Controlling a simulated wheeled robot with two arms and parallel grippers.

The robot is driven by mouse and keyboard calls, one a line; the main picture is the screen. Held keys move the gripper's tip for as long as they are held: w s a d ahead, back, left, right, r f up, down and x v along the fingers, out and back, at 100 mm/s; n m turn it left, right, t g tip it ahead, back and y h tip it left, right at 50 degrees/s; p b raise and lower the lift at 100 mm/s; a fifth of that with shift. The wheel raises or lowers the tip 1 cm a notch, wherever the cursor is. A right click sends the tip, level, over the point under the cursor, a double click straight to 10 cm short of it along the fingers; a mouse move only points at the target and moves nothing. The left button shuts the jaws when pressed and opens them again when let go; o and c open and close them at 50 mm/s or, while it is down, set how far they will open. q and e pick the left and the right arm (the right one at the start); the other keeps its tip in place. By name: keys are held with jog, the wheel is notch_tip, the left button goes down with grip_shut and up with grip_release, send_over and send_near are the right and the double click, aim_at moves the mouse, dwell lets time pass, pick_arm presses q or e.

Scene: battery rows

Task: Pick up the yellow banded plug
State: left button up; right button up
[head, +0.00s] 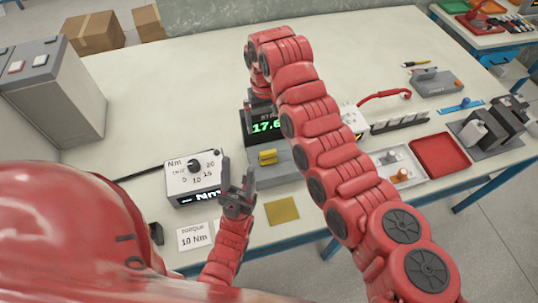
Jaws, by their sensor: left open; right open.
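A small yellow piece (267,157) lies on a grey block in front of the display; I cannot make out a band or whether it is the yellow banded plug. A thin yellow and dark piece (417,64) lies at the far right, also too small to identify. My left gripper (238,168) is open and empty, fingers pointing away from me, just left of the grey block and apart from the yellow piece. My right gripper (261,104) is open above the display, mostly hidden by its own wrist.
A torque dial box (194,177) stands left of my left gripper. The display (263,124) reads about 17.6, partly covered. My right arm hides part of the middle. A red tray (440,155) and white tray (388,157) are at right.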

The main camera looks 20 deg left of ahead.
jog(key=b, duration=0.4)
send_over(268, 152)
jog(key=f, duration=0.8)
jog(key=shift+w+a+f, duration=0.1)
jog(key=shift+a+f, duration=0.1)
jog(key=shift+f, duration=0.15)
jog(key=shift+f+p, duration=0.1)
jog(key=shift+p, duration=1.05)
jog(key=shift+f, duration=0.6)
jog(key=f+p, duration=0.3)
jog(key=shift+d+f, duration=0.1)
jog(key=shift+d, duration=0.15)
jog(key=shift+a+f, duration=0.1)
jog(key=shift+f, duration=0.9)
jog(key=c, duration=1.5)
jog(key=shift+r, duration=0.15)
